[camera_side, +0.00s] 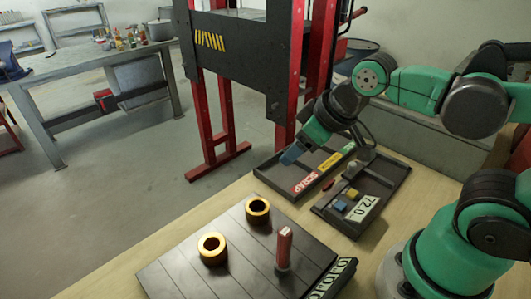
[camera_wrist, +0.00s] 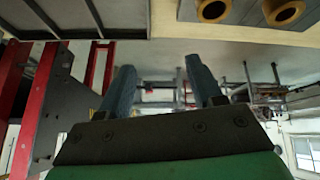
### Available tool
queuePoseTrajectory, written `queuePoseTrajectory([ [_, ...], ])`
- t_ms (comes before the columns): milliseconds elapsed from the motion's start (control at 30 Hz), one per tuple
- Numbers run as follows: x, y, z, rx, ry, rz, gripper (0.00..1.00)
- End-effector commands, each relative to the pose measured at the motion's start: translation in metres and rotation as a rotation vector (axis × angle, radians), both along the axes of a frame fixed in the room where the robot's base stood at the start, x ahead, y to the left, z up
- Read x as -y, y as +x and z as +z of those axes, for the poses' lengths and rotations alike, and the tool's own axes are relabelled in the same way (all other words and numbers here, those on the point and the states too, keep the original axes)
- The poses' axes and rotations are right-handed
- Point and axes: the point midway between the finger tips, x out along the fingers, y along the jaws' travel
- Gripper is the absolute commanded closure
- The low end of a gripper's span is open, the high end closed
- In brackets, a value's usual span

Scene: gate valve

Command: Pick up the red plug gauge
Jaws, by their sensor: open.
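The red plug gauge (camera_side: 284,247) stands upright on a dark slatted plate (camera_side: 180,275) at the front of the table in the side view. Its lower end looks dark. Two brass-coloured rings stand on the same plate, one at the back (camera_side: 258,220) and one to the left (camera_side: 212,261). My gripper (camera_side: 288,156) is above the far tray, behind and well apart from the gauge. In the wrist view its two blue-grey fingers (camera_wrist: 160,82) are spread with nothing between them. The gauge does not show in the wrist view; the rings (camera_wrist: 213,10) do, at the top right.
A dark tray labelled SCRAP (camera_side: 269,181) lies beneath my gripper. Beside it, another tray (camera_side: 338,221) holds small blue and yellow blocks and a number card. A small red piece (camera_side: 328,185) lies near the trays. A red-framed press (camera_side: 240,60) stands behind the table.

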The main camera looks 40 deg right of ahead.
Motion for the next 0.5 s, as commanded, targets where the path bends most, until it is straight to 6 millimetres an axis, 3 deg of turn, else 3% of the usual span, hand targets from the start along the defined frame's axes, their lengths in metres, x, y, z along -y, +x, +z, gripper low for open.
queuePoseTrajectory([
  [167,-0.041,-0.013,-0.003,-0.123,-0.271,0.642,0.41],
  [300,-0.073,-0.032,-0.004,-0.196,-0.479,1.26,0.41],
  [500,-0.103,-0.058,-0.003,-0.221,-0.654,1.999,0.41],
])
